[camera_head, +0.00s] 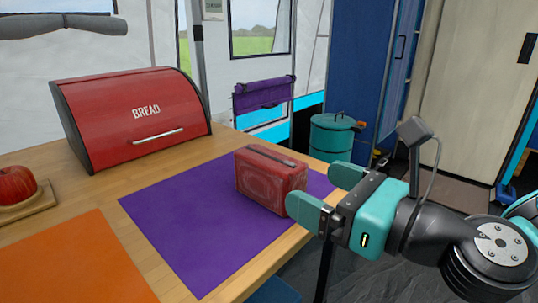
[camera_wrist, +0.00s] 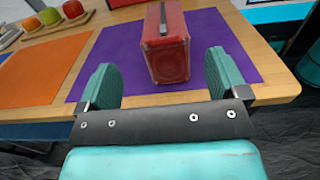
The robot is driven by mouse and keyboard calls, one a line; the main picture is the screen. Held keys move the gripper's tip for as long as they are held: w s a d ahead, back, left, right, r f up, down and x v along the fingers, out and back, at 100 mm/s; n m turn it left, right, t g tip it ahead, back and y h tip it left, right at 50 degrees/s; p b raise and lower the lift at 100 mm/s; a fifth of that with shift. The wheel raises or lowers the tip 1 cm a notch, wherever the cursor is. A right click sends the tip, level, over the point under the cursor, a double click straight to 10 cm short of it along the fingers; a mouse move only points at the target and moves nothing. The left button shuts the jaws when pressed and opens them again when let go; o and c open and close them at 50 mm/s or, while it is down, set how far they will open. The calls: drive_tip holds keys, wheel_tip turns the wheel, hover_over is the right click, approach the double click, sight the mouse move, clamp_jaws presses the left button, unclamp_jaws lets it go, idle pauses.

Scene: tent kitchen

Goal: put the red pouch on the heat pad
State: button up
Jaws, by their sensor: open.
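A red boxy item (camera_head: 270,180) with a dark strip along its top stands upright on a purple mat (camera_head: 165,215). It may be the red pouch; it looks like a stiff box. It also shows in the wrist view (camera_wrist: 166,55). An orange mat (camera_head: 75,265) lies to the left, also in the wrist view (camera_wrist: 35,75). I cannot tell which mat, if either, is the heat pad. My gripper (camera_head: 312,188) is open and empty at the table's right edge. Its teal fingers point at the red item, which appears between them in the wrist view, ahead of the fingertips.
A red bread bin (camera_head: 130,115) stands at the back of the wooden table (camera_head: 100,190). A red apple (camera_head: 16,184) sits on a wooden stand at the left, with other fruit beside it in the wrist view (camera_wrist: 50,16). A teal bin (camera_head: 330,140) stands beyond the table.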

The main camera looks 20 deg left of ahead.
sight(282, 162)
drive_tip(key=p+x, duration=0.1)
drive_tip(key=x, duration=0.1)
drive_tip(key=shift+w+a, duration=0.15)
drive_tip(key=shift+a, duration=0.1)
drive_tip(key=p+x, duration=0.1)
drive_tip(key=x, duration=0.1)
drive_tip(key=p+x, duration=0.1)
drive_tip(key=x, duration=0.1)
drive_tip(key=shift+w+a+r+p, duration=0.15)
drive_tip(key=shift+w+r+p, duration=0.05)
drive_tip(key=shift+w+p, duration=0.1)
drive_tip(key=shift+w+a+f, duration=0.15)
drive_tip(key=shift+a, duration=0.1)
drive_tip(key=shift+c, duration=0.4)
drive_tip(key=c, duration=1.1)
drive_tip(key=shift+o, duration=0.2)
